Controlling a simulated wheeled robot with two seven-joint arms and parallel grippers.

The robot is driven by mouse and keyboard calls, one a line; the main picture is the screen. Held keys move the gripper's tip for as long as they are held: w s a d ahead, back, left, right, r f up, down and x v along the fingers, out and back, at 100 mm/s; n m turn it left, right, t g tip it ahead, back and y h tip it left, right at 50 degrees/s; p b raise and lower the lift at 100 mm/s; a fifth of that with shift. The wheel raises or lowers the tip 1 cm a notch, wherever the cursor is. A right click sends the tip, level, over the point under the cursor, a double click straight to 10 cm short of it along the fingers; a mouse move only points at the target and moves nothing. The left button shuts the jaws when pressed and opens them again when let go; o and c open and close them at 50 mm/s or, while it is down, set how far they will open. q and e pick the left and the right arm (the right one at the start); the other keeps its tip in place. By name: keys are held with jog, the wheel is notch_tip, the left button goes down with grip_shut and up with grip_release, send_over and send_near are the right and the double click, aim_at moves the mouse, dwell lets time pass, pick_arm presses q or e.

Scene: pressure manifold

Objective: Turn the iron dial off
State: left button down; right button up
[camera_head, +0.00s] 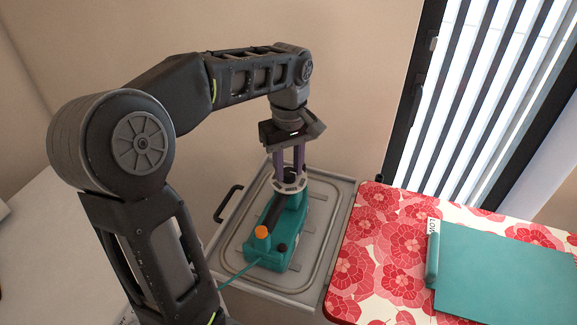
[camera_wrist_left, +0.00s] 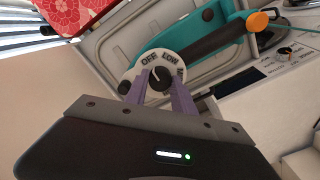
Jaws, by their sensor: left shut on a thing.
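The teal iron (camera_head: 283,258) rests in a grey tray, with an orange button and a dark handle. It also shows in the left wrist view (camera_wrist_left: 232,22). Its round white dial (camera_head: 277,190) is at its far end; in the left wrist view the dial (camera_wrist_left: 133,70) bears the words OFF and LOW and part of another word. My left gripper (camera_head: 290,178) comes down from above, its purple fingers shut on the dial's dark centre knob. In the left wrist view the fingers (camera_wrist_left: 162,84) hide the dial's lower part. Which mark the knob points at is unclear. My right gripper is not in view.
The grey tray (camera_head: 318,250) has a black handle (camera_head: 228,203) at its left. A red floral board (camera_head: 385,250) is to its right, bearing a flat teal object (camera_head: 505,275). A teal cord runs from the iron behind my arm. A wall stands behind; a blinded window is at right.

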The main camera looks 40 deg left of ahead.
aim_at(289, 171)
pick_arm(q)
jog(key=c, duration=1.1)
grip_release()
jog(key=shift+o, duration=0.2)
jog(key=shift+r, duration=0.6)
notch_tip(289, 171, up, 6)
jog(key=shift+f+p, duration=0.1)
jog(key=shift+p, duration=0.85)
jog(key=shift+r+p, duration=0.45)
jog(key=shift+s+f, duration=0.1)
